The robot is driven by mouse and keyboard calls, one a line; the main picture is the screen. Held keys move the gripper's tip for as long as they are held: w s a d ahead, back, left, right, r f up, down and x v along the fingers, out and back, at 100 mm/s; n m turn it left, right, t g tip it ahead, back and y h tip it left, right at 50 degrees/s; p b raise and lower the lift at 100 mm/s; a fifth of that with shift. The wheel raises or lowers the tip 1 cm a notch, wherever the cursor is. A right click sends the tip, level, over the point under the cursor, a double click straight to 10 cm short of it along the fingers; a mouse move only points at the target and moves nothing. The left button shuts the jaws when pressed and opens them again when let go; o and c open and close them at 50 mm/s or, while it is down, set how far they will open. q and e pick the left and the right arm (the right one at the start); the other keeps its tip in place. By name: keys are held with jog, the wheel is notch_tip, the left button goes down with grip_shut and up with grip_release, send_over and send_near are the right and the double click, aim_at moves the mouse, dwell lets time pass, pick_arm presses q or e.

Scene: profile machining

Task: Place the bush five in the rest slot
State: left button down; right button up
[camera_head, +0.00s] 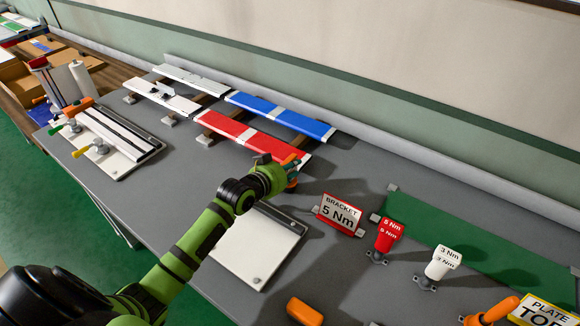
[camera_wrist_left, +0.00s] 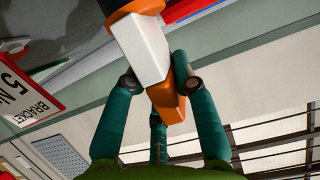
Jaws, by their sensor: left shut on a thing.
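My left gripper (camera_head: 289,168) is above the grey table, near the right end of the red panel. In the wrist view its teal fingers (camera_wrist_left: 157,80) are closed around an orange and white block-like part (camera_wrist_left: 149,50). Only a little of this held part shows in the head view, at the fingertips. No rest slot can be made out for sure. My right gripper is not in view.
A red panel (camera_head: 255,140) and a blue panel (camera_head: 280,115) lie on supports behind the gripper. A BRACKET 5 Nm sign (camera_head: 340,213), a red 5 Nm tool (camera_head: 389,234) and a white 3 Nm tool (camera_head: 442,262) stand to the right. A white plate (camera_head: 255,245) lies in front.

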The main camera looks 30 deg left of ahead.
pick_arm(q)
jog(key=c, duration=1)
grip_release()
jog(key=shift+s+r, duration=0.1)
jog(key=shift+s, duration=0.05)
